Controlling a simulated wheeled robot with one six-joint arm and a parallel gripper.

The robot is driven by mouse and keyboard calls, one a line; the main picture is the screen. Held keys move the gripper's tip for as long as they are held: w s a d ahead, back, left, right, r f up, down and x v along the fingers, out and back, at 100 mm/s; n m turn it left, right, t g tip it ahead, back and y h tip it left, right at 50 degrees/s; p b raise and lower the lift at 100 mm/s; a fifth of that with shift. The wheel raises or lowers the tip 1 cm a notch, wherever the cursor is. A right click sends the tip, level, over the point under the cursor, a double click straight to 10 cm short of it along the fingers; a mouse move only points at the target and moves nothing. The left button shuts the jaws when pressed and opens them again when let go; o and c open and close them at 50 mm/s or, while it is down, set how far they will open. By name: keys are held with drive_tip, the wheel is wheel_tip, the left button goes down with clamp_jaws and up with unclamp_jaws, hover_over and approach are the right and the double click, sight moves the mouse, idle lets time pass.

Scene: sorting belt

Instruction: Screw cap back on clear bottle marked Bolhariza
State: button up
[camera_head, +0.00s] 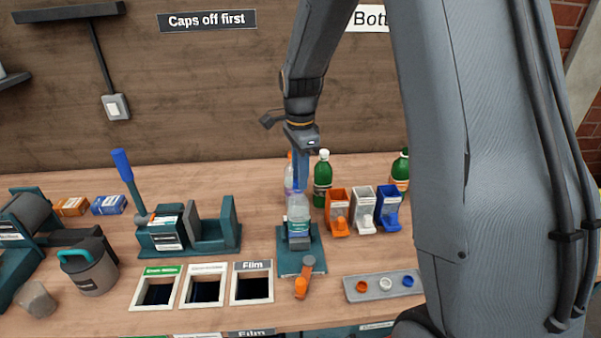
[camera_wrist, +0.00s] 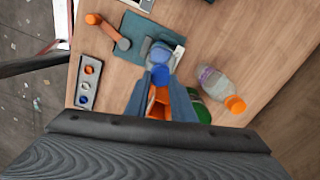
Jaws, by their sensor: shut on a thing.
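A clear bottle (camera_head: 299,207) with a teal label stands upright in a holder on a teal base plate (camera_head: 287,264). Its label is too small to read here. My gripper (camera_head: 300,188) points straight down over its neck. In the wrist view my gripper (camera_wrist: 160,82) is shut on a blue cap (camera_wrist: 160,74), with one finger on each side. The cap is in line with the clear bottle's top (camera_wrist: 159,54). I cannot tell whether the cap's thread has caught. The fingers hide the neck in the head view.
A grey tray (camera_head: 358,292) of loose caps is at right. Orange, white and blue dispensers (camera_head: 363,211) and a green bottle (camera_head: 322,182) stand close by. An orange-capped bottle (camera_wrist: 216,84) stands behind.

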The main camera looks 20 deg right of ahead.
drive_tip(key=shift+w+m, duration=0.1)
drive_tip(key=shift+m, duration=0.6)
drive_tip(key=m+p, duration=0.1)
drive_tip(key=m, duration=0.2)
drive_tip(key=shift+r, duration=0.1)
drive_tip(key=shift+m, duration=1.1)
drive_tip(key=shift+p, duration=0.3)
drive_tip(key=shift+m, duration=0.7)
drive_tip(key=m+p, duration=0.1)
drive_tip(key=m, duration=0.2)
drive_tip(key=shift+w+m, duration=0.1)
drive_tip(key=shift+m, duration=0.3)
